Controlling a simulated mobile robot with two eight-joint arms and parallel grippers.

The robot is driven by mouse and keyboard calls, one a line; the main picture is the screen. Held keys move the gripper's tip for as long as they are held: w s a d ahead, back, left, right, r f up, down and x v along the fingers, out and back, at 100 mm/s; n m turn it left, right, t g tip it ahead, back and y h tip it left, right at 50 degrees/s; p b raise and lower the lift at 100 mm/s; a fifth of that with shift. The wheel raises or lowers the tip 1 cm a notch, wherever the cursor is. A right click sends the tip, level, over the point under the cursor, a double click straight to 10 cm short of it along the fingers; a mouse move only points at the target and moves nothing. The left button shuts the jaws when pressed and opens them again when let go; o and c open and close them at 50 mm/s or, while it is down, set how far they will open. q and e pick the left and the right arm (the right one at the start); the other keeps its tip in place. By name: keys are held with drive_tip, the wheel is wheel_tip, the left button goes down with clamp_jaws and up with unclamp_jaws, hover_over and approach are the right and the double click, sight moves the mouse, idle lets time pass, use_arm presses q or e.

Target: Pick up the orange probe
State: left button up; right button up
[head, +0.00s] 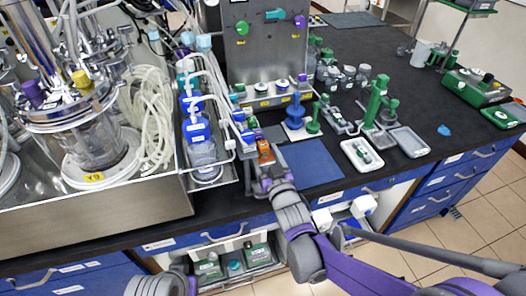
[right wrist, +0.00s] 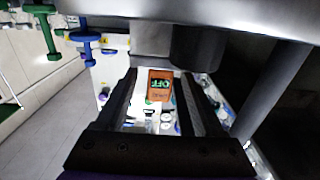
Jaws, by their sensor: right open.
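The orange probe (head: 264,149) shows as a small orange block at the right end of the bioreactor bench unit, just beyond my right gripper (head: 266,172). In the right wrist view the orange probe (right wrist: 159,85) has a dark face with green lettering. It appears between the two dark fingers of my right gripper (right wrist: 158,92), which are apart with a gap on each side. I cannot tell how deep it sits between them. The probe's lower part is hidden in the head view.
A steel bioreactor tray (head: 100,232) with tubing and blue-capped bottles (head: 197,130) stands close on the left. A blue mat (head: 312,163) lies right of my gripper. A blue stand (head: 296,112), green stand (head: 376,103) and white tray (head: 362,154) stand further right.

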clamp_jaws()
drive_tip(key=shift+r, duration=0.1)
idle(0.4)
